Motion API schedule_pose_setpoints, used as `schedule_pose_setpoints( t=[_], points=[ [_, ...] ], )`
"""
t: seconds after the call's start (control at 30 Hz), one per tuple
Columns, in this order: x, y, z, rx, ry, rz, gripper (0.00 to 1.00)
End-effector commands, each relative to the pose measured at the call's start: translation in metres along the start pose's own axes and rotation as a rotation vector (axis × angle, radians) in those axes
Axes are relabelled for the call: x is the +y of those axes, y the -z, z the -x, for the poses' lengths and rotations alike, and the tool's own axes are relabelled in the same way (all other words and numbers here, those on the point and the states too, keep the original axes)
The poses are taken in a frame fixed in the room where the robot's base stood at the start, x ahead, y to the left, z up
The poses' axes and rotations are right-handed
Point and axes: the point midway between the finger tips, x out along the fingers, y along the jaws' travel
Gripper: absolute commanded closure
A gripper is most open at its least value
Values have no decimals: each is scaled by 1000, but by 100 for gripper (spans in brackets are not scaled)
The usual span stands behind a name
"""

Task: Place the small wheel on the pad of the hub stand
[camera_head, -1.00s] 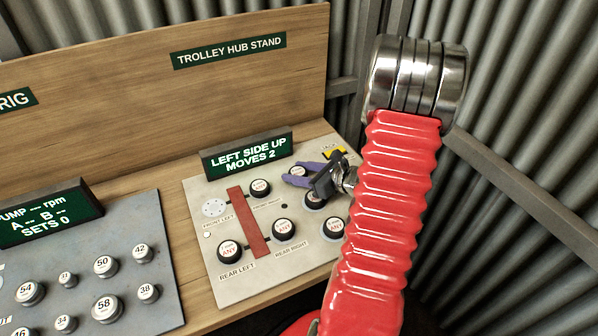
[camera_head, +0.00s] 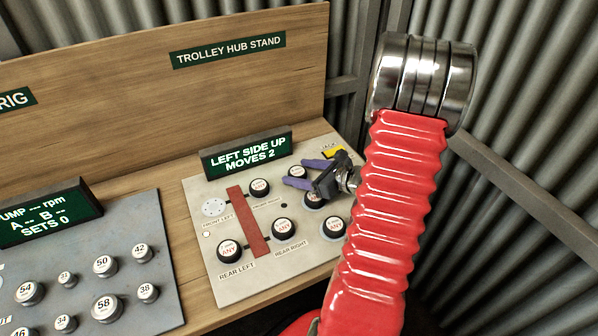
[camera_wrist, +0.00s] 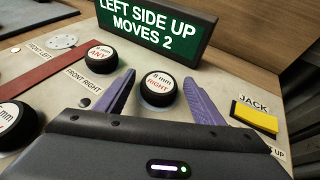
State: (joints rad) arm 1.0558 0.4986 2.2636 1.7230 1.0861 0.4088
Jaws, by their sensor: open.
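My gripper (camera_head: 302,172) is open, its two purple fingers apart. A black wheel with a white top marked "8 mm RIGHT" (camera_wrist: 159,88) sits on the board between the fingertips, with gaps at both sides in the wrist view. It also shows in the head view (camera_head: 298,171). The hub stand (camera_head: 215,285) is a pale board with a red bar. Its front left pad (camera_head: 214,207) is a bare white disc with dots; the wrist view shows it too (camera_wrist: 62,42). Which wheel is the small one, I cannot tell.
Black wheels stand at front right (camera_head: 260,187), rear left (camera_head: 230,251) and rear right (camera_head: 284,229). More wheels stand at the right (camera_head: 333,226), one partly behind my gripper. A sign (camera_head: 248,155) reads "LEFT SIDE UP MOVES 2". A yellow jack pad (camera_wrist: 254,116) is at right.

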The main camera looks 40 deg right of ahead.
Motion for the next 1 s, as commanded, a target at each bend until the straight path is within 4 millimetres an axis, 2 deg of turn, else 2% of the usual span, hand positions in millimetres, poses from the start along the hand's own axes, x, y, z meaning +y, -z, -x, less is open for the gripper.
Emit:
schedule_pose_setpoints(
  t=[0.6,0.8,1.0],
  points=[
    [-1,0,90,0,4,0,38],
    [0,0,105,0,2,0,38],
    [0,0,108,0,1,0,38]
  ],
)
